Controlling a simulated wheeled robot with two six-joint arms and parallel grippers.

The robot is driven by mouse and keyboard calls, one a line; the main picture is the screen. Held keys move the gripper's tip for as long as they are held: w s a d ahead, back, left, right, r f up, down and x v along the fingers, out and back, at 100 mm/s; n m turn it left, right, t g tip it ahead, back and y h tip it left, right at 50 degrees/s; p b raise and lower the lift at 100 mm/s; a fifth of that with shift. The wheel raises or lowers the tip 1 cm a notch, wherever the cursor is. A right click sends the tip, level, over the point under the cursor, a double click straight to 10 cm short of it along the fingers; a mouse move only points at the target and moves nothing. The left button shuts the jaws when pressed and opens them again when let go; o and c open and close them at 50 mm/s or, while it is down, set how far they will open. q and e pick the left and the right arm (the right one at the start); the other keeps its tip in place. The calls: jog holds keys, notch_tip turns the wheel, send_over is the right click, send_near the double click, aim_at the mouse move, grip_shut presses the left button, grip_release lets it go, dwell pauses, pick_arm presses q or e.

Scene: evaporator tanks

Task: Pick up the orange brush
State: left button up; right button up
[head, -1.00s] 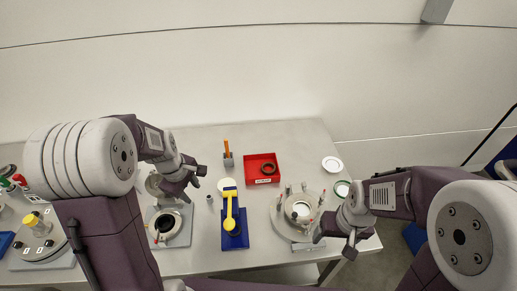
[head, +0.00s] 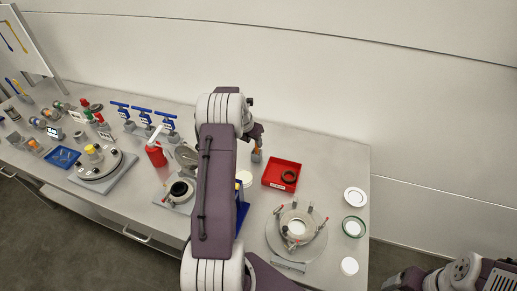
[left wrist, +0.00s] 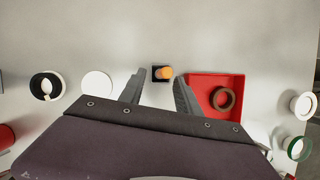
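The orange brush (head: 257,150) stands upright in a small grey holder (head: 256,158) at the back of the table, just left of the red tray. In the left wrist view I see the brush (left wrist: 164,72) nearly end-on, in a dark square holder. My left gripper (head: 258,135) is above the brush and partly covers it in the head view. In the left wrist view its two fingers (left wrist: 161,80) are spread wide, with the brush between their tips in the picture and nothing held. My right gripper is outside the frame; only part of my right arm shows at bottom right.
A red tray (head: 268,178) with a dark ring (head: 289,176) stands close right of the brush. A round fixture with clamps (head: 282,239) is in front of it. A red bottle (head: 155,155) and blue-handled valves are to the left. My left arm hides part of a blue stand.

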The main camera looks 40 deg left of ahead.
aim_at(257, 153)
pick_arm(q)
jog(key=p+x, duration=0.1)
jog(key=x, duration=0.3)
jog(key=shift+w+f, duration=0.15)
jog(key=shift+f, duration=0.25)
jog(key=shift+w+f, duration=0.1)
jog(key=shift+d, duration=0.2)
jog(key=c, duration=0.9)
grip_shut()
